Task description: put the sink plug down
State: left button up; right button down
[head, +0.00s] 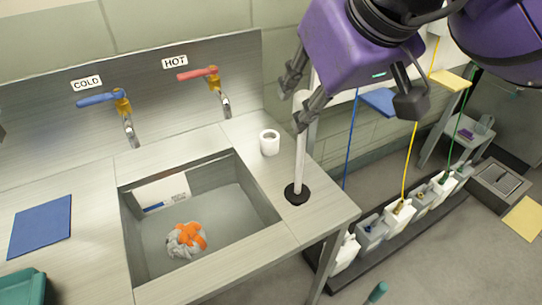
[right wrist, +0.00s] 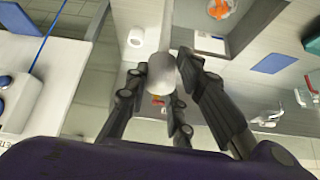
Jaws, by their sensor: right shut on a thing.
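The sink plug (head: 300,150) is a long white tube with a round black foot. It stands upright over the steel counter to the right of the sink basin (head: 271,212). Its foot is on or just above the counter; I cannot tell whether it touches. My right gripper (head: 303,100) is shut on the upper end of the tube. In the right wrist view the pale tube end (right wrist: 162,72) sits between the dark fingers. My left gripper is not in view.
Cold (head: 101,99) and hot (head: 198,73) taps are at the back. The basin holds a grey and orange bundle (head: 186,238). A blue cloth (head: 40,227) lies left. Several white containers (head: 398,215) stand on a low shelf right.

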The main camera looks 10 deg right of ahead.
jog(key=shift+d+r, duration=0.2)
jog(key=shift+r, duration=0.15)
jog(key=shift+w+d, duration=0.15)
jog(key=shift+w, duration=0.05)
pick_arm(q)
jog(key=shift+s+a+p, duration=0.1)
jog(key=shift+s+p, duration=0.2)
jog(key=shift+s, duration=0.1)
pick_arm(e)
jog(key=w+d+f, duration=0.5)
jog(key=w+f, duration=0.7)
jog(key=shift+f, duration=0.2)
jog(key=shift+w, duration=0.1)
